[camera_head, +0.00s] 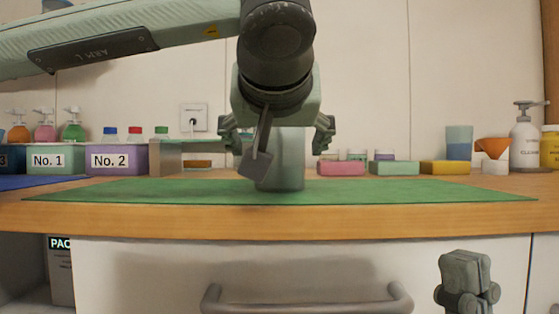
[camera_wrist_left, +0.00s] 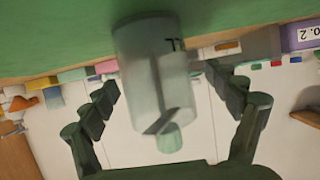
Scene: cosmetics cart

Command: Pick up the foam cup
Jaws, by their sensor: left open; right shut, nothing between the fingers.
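The foam cup (camera_head: 287,172) is a pale grey-green, translucent cylinder standing upright on the green mat (camera_head: 400,190). It also shows in the left wrist view (camera_wrist_left: 150,55), upside down, with a dark mark partly seen on its side. My left gripper (camera_head: 276,138) is open above the mat, one finger on each side of the cup's upper part. In the left wrist view gaps show between the fingers and the cup. A slanted grey piece hides part of the cup in the head view; I cannot tell what it is. My right gripper (camera_head: 467,262) is shut and empty, low in front of the counter.
Boxes No. 1 (camera_head: 58,161) and No. 2 (camera_head: 117,160) stand at left, with capped bottles behind. Pink (camera_head: 341,169), green (camera_head: 394,168) and yellow (camera_head: 445,168) blocks line the back right. A pump bottle (camera_head: 525,140) stands far right. The mat beside the cup is clear.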

